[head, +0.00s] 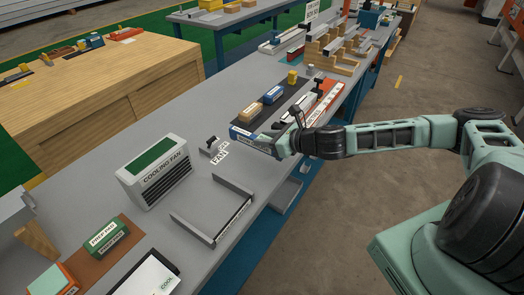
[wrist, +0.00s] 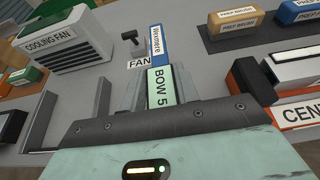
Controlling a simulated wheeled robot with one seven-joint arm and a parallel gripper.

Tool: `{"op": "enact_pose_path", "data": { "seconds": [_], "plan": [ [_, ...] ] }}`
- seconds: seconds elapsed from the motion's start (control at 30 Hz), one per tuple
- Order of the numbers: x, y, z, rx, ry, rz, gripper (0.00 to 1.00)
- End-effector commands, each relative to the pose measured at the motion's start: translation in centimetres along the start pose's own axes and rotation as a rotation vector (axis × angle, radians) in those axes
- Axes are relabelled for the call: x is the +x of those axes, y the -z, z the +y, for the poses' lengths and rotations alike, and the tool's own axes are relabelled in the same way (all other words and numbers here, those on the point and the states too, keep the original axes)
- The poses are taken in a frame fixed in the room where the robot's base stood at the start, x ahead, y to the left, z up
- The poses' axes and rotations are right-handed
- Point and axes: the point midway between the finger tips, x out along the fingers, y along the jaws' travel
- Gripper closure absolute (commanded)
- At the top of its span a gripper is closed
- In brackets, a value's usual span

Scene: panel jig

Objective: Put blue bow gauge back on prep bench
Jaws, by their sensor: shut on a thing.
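My gripper (head: 284,146) is shut on the bow gauge (wrist: 160,86), held above the grey bench (head: 130,187). In the wrist view its pale face reads "BOW 5", and a blue part with a white label extends beyond it; the fingers hide the rest. In the head view its blue and white end (head: 242,133) shows left of the gripper. I cannot tell whether it touches the bench. A wooden bench (head: 110,75) stands behind at the upper left, with several small items along its far side. No visible sign marks either as the prep bench.
A cooling fan box (head: 155,172) stands on the grey bench, with a small stand and "FAN" label (head: 219,156) near my gripper. A metal bracket frame (head: 208,215) lies in front. A dark mat (head: 262,117) holds several small boxes. The wooden bench's near top is clear.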

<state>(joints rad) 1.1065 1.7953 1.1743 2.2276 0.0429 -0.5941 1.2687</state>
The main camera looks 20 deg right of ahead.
Motion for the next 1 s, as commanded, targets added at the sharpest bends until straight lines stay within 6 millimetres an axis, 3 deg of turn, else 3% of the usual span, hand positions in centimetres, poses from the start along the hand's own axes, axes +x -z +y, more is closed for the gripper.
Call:
{"op": "enact_pose_path", "data": {
  "seconds": [0.43,0.63,0.67,0.73,1.0],
  "plan": [
    [1.8,4.3,0.0,0.001,0.001,-0.001,1.0],
    [1.9,4.5,0.0,-0.001,0.0,-0.001,1.0],
    [1.9,4.6,0.0,-0.001,0.001,0.001,0.64],
    [1.9,4.6,0.0,-0.001,0.001,0.001,0.47],
    [1.8,4.5,0.0,-0.001,0.001,0.0,0.47]
  ]
}}
